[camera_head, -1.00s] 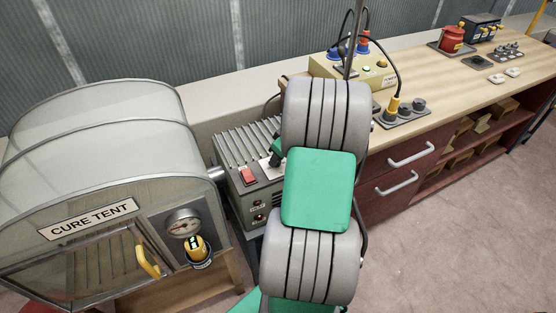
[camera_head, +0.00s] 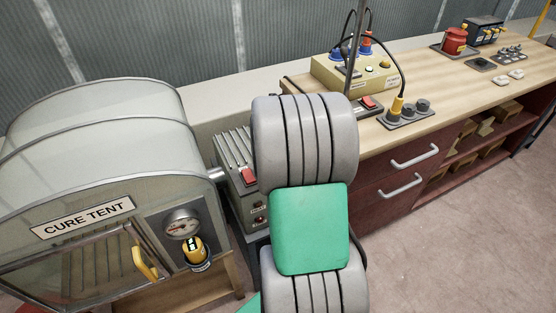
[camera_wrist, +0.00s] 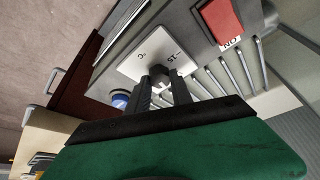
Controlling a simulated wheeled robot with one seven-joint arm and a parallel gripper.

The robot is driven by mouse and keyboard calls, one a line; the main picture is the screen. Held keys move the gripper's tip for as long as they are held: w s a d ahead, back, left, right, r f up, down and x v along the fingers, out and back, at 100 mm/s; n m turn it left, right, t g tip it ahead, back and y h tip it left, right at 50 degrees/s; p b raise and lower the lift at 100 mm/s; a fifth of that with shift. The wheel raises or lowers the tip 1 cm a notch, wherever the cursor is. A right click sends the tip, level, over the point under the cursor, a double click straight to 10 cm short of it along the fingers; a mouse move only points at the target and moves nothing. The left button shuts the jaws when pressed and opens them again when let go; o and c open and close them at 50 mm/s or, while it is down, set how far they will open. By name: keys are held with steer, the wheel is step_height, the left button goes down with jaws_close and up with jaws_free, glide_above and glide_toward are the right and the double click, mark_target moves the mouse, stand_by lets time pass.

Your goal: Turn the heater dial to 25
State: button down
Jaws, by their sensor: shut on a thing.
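The heater (camera_head: 232,171) is a grey ribbed box beside the cure tent; my arm covers much of it in the head view. In the wrist view, the heater's pale dial plate (camera_wrist: 145,50) carries a "15" mark and a "°C" mark. My gripper (camera_wrist: 163,78) is at this plate, its dark fingers shut on the dial knob (camera_wrist: 159,71). The fingers hide most of the knob, and I cannot read its setting. In the head view my gripper is hidden behind my arm. A red switch (camera_wrist: 221,20) marked "ON" sits next to the plate.
The cure tent (camera_head: 88,218) with a gauge (camera_head: 182,224) and yellow handle (camera_head: 145,263) stands at left. A wooden bench (camera_head: 445,88) over red drawers (camera_head: 392,178) runs right, with a yellow power box (camera_head: 358,76) on it. Open floor lies at front right.

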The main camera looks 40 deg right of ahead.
steer(key=shift+a+f+m+g+h+b, duration=0.15)
steer(key=shift+m+g+b, duration=0.2)
steer(key=shift+m, duration=0.75)
steer(key=shift+r+m+g+h+b, duration=0.15)
steer(key=shift+m+g, duration=0.3)
steer(key=shift+m, duration=0.65)
steer(key=shift+f, duration=0.1)
steer(key=c, duration=1.1)
jaws_free()
steer(key=shift+w, duration=0.1)
steer(key=v, duration=0.8)
